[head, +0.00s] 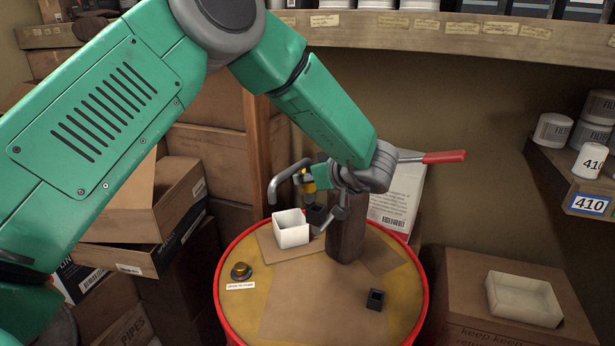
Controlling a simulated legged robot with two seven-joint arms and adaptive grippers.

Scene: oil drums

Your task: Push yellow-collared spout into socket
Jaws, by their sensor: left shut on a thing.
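The spout (276,186) is a bent grey pipe with a yellow collar (309,182). It hangs above the drum top at its back left, over a white open box. My left gripper (318,192) is shut on the spout near the collar; its fingers partly hide the grip. A dark square piece (316,214) shows just below the collar. I cannot tell whether it is the socket or whether the spout touches it. A small black square holder (376,299), open on top, stands apart at the front right of the drum. My right gripper is out of view.
The red-rimmed drum (425,310) has a yellow top with cardboard on it. A dark brown post (346,236) stands close by my gripper, and a red-handled lever (444,157) sticks out behind. The white box (291,230) and a round knob (241,270) are on top. The front middle is clear.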

